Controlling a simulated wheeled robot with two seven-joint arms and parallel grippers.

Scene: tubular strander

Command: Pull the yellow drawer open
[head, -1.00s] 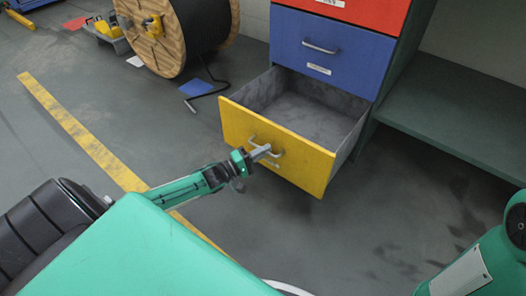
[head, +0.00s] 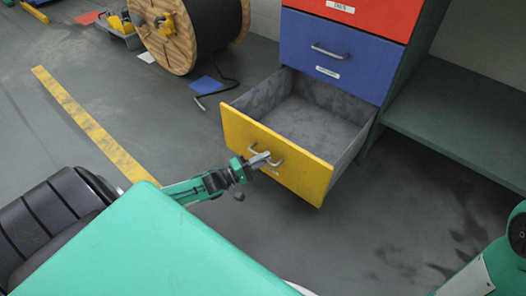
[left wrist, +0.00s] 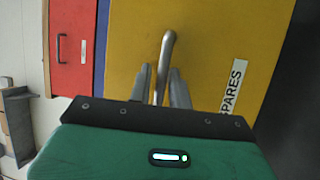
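The yellow drawer (head: 275,152) is pulled well out of the cabinet, and its empty grey inside shows in the head view. My left gripper (head: 258,160) is at the metal handle (head: 276,160) on its front. In the left wrist view, the fingers (left wrist: 161,85) lie on either side of the handle bar (left wrist: 167,50), closed on it. The yellow front (left wrist: 205,45) with a "SPARES" label (left wrist: 234,85) fills the middle of that view. My right gripper is not in view; only part of my right arm shows at the lower right.
A closed blue drawer (head: 330,52) and a red drawer (head: 370,15) sit above the yellow one. A green shelf (head: 460,115) stands to the right. A wooden cable reel (head: 165,40) stands back left. The floor before the drawer is clear.

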